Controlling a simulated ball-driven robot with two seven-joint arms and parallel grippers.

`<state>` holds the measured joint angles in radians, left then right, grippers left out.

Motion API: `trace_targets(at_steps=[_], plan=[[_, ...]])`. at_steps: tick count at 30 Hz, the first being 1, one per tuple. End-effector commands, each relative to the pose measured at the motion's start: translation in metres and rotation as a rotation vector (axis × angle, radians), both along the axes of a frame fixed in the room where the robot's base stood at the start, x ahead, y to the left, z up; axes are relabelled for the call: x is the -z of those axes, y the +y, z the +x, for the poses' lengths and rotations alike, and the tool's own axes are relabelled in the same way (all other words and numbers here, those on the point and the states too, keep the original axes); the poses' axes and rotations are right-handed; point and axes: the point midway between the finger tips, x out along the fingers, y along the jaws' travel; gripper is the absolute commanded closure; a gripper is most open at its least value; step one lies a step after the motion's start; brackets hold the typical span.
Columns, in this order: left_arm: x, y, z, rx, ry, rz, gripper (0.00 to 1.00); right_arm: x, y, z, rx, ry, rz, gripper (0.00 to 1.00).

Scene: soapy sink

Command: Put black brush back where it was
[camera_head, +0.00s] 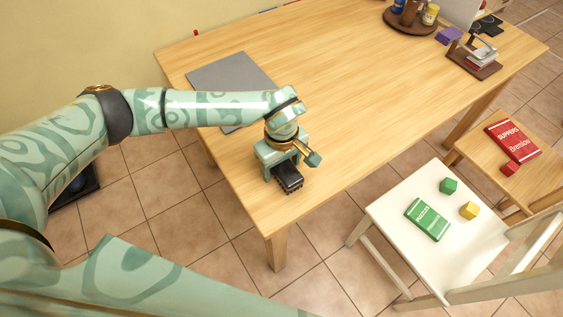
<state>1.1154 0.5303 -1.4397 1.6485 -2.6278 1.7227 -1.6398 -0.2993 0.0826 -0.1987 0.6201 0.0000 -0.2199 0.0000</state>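The black brush (289,179) is at the near corner of the wooden table (345,95), with its dark bristly end toward the table's front edge. My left gripper (291,165) is right at the brush, over its far end. Its two fingers stand apart, one on the left of the brush and one to the upper right, with a gap showing on the right side. The far end of the brush is hidden under the gripper. I cannot tell whether the brush touches the tabletop. My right gripper is not in view.
A grey mat (225,78) lies under my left forearm. A round brown tray (398,27) with containers, a purple block (448,36) and a wooden holder (474,59) stand at the far right. A white chair (400,212) bears a green packet (428,219). The table's middle is clear.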

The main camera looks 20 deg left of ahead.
Motion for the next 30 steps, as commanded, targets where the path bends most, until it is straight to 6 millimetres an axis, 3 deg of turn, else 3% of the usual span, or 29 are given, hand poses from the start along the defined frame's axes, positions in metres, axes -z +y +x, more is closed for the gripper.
trace_targets(at_steps=[8,21,25,30], plan=[[-0.007,0.000,0.000,0.000,-0.001,0.000,0.33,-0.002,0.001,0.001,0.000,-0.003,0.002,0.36],[-0.102,0.000,0.001,0.000,-0.005,0.000,0.33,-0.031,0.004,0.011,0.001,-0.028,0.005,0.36],[-0.118,0.000,0.000,0.000,-0.003,0.000,0.33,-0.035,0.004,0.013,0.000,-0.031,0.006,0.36],[-0.124,0.000,0.000,0.000,0.001,0.001,0.33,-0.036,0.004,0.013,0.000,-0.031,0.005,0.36]])
